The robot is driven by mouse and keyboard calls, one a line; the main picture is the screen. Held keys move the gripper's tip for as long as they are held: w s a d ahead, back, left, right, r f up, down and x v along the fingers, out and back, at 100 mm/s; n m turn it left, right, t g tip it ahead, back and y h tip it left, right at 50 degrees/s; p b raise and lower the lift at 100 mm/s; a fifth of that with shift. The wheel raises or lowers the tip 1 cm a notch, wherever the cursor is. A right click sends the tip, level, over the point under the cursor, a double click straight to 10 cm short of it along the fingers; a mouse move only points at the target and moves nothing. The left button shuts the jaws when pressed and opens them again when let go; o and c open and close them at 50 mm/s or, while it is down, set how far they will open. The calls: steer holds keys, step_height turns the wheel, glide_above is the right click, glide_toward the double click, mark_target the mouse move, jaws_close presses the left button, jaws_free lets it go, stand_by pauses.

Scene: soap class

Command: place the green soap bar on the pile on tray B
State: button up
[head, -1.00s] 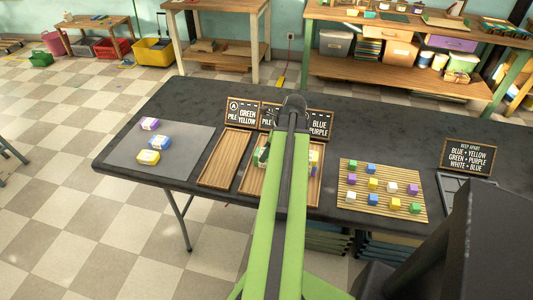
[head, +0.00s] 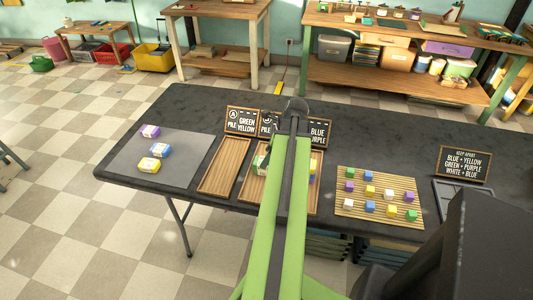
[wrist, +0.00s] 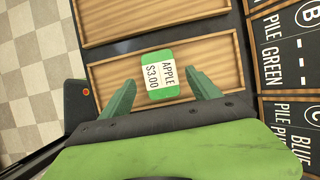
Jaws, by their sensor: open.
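A green soap bar (wrist: 160,74) with a white label reading APPLE $3.00 lies label up in a wooden tray in the wrist view. That tray (wrist: 220,55) looks like the middle one, tray B, beside the B sign (wrist: 300,45). My gripper (wrist: 160,80) is open, with one green finger on each side of the bar and gaps between. Whether another bar lies under the green one cannot be told from above. In the head view my arm covers most of the middle tray (head: 248,190); a bit of green shows at its left edge.
Left of it stands an empty wooden tray (head: 222,168). Yellow and blue soap shows in the right tray, partly behind my arm. A grey mat (head: 190,175) holds three soap bars. A slatted mat (head: 350,208) holds several small coloured cubes. A keep-apart sign (head: 465,163) stands at right.

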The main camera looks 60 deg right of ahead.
steer(key=p+v, duration=0.7)
steer(key=v, duration=0.2)
steer(key=shift+r, duration=0.15)
steer(key=w+a+f+n+g, duration=0.1)
steer(key=w+a+n+g, duration=0.2)
steer(key=w+a+n, duration=1.9)
steer(key=a+n, duration=0.2)
steer(key=a, duration=0.6)
steer(key=w+a+n+g+h, duration=0.1)
steer(key=a+n, duration=0.3)
steer(key=a, duration=0.6)
steer(key=w+a+n, duration=0.3)
steer(key=a+n, duration=0.1)
steer(key=a, duration=0.6)
steer(key=shift+a+f+n, duration=0.3)
steer(key=shift+a+f, duration=0.05)
steer(key=shift+f, duration=0.1)
